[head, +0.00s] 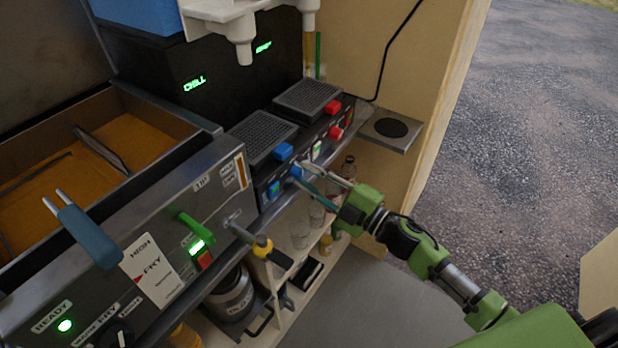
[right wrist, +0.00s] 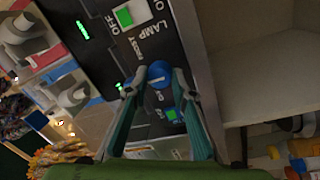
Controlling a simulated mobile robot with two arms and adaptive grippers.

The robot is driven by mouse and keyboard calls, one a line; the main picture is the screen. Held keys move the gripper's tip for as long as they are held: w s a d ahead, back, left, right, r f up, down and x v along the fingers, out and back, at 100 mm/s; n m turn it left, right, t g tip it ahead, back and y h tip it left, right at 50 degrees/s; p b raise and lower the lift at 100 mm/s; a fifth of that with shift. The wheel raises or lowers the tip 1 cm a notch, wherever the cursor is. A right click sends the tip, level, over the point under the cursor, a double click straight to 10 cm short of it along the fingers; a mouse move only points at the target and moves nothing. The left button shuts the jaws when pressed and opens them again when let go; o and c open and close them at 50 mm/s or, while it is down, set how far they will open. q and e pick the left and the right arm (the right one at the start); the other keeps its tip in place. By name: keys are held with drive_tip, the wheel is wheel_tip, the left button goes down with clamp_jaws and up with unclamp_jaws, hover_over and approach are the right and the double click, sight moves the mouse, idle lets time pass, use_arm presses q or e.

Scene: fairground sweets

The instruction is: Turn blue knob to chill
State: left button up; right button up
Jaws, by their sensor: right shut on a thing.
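The blue knob (head: 296,171) is on the front panel of the black slush machine (head: 225,70). In the right wrist view the blue knob (right wrist: 158,72) sits between my right gripper's two fingertips. My right gripper (head: 308,176) comes in from the right and is shut on the knob; its teal fingers also show in the right wrist view (right wrist: 157,84). A green lit CHILL sign (head: 194,83) shows on the machine's dark front. My left gripper is out of view.
A blue tap block (head: 283,151) and a red one (head: 333,107) stand close by above the panel. A lamp switch (right wrist: 124,16) is near the knob. The fryer panel (head: 150,262) with a green lever (head: 190,222) is left. Bottles (head: 317,212) stand on the shelf below.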

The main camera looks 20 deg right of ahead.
idle(0.3)
drive_tip(key=o, duration=1.1)
